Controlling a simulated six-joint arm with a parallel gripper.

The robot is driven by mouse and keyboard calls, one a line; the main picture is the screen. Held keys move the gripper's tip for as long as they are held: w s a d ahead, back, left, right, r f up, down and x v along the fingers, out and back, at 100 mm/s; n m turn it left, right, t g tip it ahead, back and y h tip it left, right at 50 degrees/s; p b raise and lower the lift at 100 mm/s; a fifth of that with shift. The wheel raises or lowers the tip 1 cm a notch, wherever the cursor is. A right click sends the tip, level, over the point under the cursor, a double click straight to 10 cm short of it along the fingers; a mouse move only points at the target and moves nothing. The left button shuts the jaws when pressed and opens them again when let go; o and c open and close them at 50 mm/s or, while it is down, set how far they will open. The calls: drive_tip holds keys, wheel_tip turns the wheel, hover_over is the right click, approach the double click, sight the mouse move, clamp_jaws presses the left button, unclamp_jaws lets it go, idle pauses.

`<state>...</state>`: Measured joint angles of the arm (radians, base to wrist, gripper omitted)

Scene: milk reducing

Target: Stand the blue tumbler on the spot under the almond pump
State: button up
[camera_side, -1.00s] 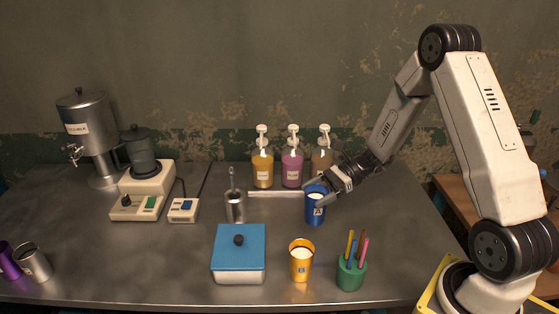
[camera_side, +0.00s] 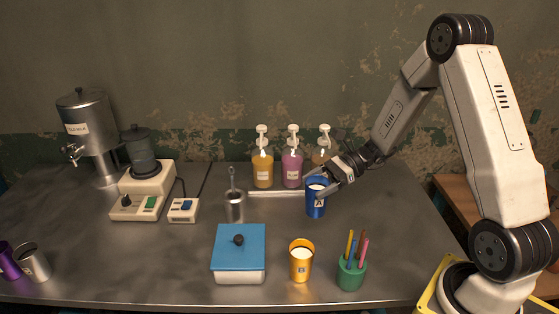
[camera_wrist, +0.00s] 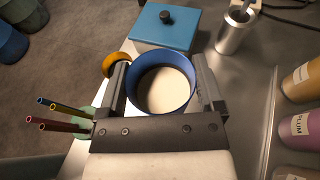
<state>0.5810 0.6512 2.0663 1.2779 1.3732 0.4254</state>
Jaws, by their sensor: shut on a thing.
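The blue tumbler (camera_side: 316,204), marked with an A-like letter and holding white liquid, is upright in front of the tan pump bottle (camera_side: 320,157). My gripper (camera_side: 326,184) is shut on it near the rim; I cannot tell whether its base touches the table. In the wrist view the tumbler (camera_wrist: 187,66) sits between both fingers (camera_wrist: 163,88). A yellow pump bottle (camera_side: 262,170) and a pink one (camera_side: 292,170) stand left of the tan one. The side view's labels are too small to read; the pink bottle's seems to say PLUM. A pale strip (camera_side: 277,193) lies before the bottles.
A metal cup with a utensil (camera_side: 235,207), a blue-lidded box (camera_side: 239,250), an orange tumbler (camera_side: 301,263) and a green pencil cup (camera_side: 351,273) stand nearby. A blender base (camera_side: 145,190) and metal dispenser (camera_side: 88,135) are at left. Table right of the blue tumbler is clear.

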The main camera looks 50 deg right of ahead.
sight(322, 162)
drive_tip(key=s+d+r+m+t+h, duration=0.3)
drive_tip(key=s+d+m+t+h, duration=0.1)
drive_tip(key=d, duration=0.5)
drive_tip(key=shift+s+d+r+m+t, duration=0.2)
drive_tip(key=shift+s+d+m+t, duration=0.15)
drive_tip(key=shift+s+m+t, duration=0.6)
drive_tip(key=shift+s, duration=0.1)
drive_tip(key=w+d+f, duration=0.4)
drive_tip(key=w+f, duration=0.5)
drive_tip(key=w, duration=0.3)
drive_tip(key=shift+w+d+f, duration=0.2)
drive_tip(key=shift+w, duration=0.15)
drive_tip(key=shift+w+d+f, duration=0.1)
drive_tip(key=shift+w+f, duration=0.05)
drive_tip(key=shift+f, duration=0.8)
drive_tip(key=shift+w+f, duration=0.1)
drive_tip(key=shift+f, duration=0.8)
